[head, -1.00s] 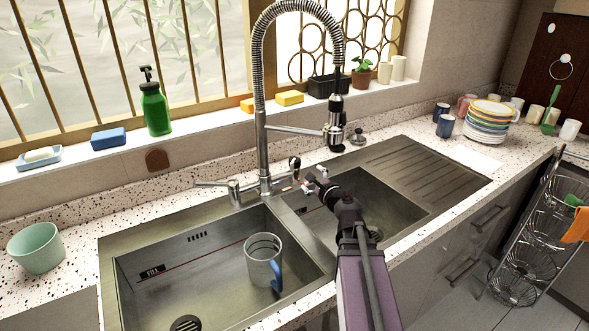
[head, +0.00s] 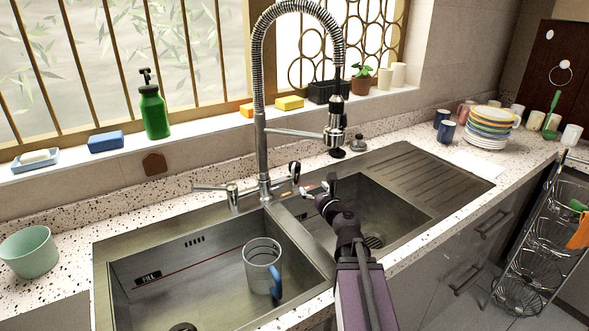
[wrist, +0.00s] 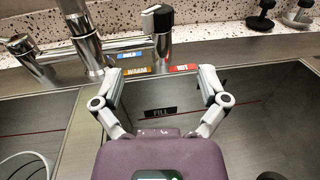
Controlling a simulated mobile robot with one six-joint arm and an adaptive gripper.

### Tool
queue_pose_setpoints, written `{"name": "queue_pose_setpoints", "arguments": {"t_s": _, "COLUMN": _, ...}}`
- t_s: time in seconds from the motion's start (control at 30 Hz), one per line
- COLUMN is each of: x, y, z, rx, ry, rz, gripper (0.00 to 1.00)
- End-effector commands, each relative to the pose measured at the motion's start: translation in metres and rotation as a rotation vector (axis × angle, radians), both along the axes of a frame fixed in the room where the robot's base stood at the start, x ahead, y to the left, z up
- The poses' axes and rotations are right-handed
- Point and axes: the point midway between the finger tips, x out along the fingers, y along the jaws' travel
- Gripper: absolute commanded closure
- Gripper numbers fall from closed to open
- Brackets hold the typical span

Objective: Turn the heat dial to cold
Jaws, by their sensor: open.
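The heat dial is a black knob with a pale pointer on a chrome stem beside the faucet (head: 264,150). In the wrist view the dial (wrist: 165,17) stands beyond my fingers, upper middle. Its pale pointer leans to the left. Labels lie at its foot: blue COLD (wrist: 129,55), orange WARM (wrist: 138,71) and red HOT (wrist: 183,68). The dial also shows in the head view (head: 294,171). My gripper (wrist: 160,75) is open and empty, short of the dial and not touching it. In the head view my gripper (head: 319,187) is right of and below the dial.
The spray head (head: 335,125) hangs above and right of the dial. A second chrome lever (head: 232,190) is left of the faucet. Stacked plates (head: 488,127) stand far right.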

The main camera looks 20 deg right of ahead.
Motion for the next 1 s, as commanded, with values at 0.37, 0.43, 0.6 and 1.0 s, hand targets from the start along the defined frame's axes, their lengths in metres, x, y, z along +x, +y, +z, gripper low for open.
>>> {"name": "queue_pose_setpoints", "arguments": {"t_s": 0.37, "x": 0.023, "y": 0.001, "z": 0.0, "rx": -0.002, "ry": 0.0, "rz": 0.001, "gripper": 0.07}}
{"name": "queue_pose_setpoints", "arguments": {"t_s": 0.43, "x": 0.032, "y": 0.001, "z": 0.0, "rx": -0.002, "ry": 0.0, "rz": 0.001, "gripper": 0.07}}
{"name": "queue_pose_setpoints", "arguments": {"t_s": 0.6, "x": 0.057, "y": 0.002, "z": 0.0, "rx": -0.002, "ry": 0.0, "rz": 0.001, "gripper": 0.07}}
{"name": "queue_pose_setpoints", "arguments": {"t_s": 1.0, "x": 0.116, "y": 0.006, "z": 0.0, "rx": -0.002, "ry": 0.0, "rz": 0.001, "gripper": 0.07}}
